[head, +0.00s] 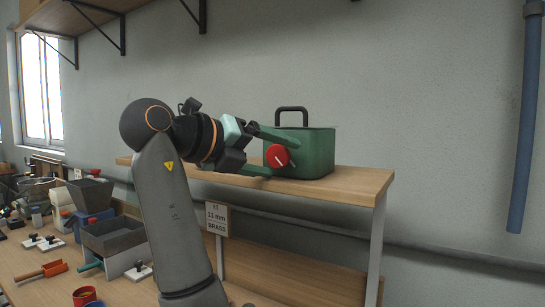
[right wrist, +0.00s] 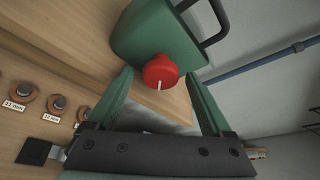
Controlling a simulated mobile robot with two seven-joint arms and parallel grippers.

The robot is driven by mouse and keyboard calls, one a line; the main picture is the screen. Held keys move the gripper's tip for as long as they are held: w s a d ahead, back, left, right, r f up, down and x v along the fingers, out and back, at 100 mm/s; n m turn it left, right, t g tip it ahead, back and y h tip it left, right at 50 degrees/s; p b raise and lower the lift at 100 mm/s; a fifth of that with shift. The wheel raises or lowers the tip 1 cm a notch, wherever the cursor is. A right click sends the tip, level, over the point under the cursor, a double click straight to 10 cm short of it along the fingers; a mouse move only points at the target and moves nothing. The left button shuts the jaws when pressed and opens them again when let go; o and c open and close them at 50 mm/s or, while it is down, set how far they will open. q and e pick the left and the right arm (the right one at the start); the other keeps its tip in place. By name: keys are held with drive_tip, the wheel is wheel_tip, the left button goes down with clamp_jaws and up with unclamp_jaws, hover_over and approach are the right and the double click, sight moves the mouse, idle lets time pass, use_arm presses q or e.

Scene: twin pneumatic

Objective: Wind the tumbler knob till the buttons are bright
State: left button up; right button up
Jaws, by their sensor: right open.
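The tumbler is a green box (head: 318,150) with a dark carry handle, standing on a raised wooden shelf; it also shows in the right wrist view (right wrist: 150,35). Its red round knob (head: 276,156) has a white pointer line and faces my right arm. My right gripper (head: 280,154) is open, with one green finger above the knob and one below it. In the right wrist view the knob (right wrist: 160,71) lies between the open fingertips, with gaps visible on both sides. I cannot make out the buttons' brightness. My left gripper is out of view.
The wooden shelf (head: 370,180) ends just right of the tumbler. Grey bins (head: 113,236) and small tools crowd the bench at left. Round copper-rimmed pieces with size labels (right wrist: 56,103) show in the right wrist view.

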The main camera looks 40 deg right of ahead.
drive_tip(key=p+v, duration=1.2)
drive_tip(key=p, duration=0.1)
drive_tip(key=shift+a+p, duration=0.2)
drive_tip(key=shift+p, duration=0.15)
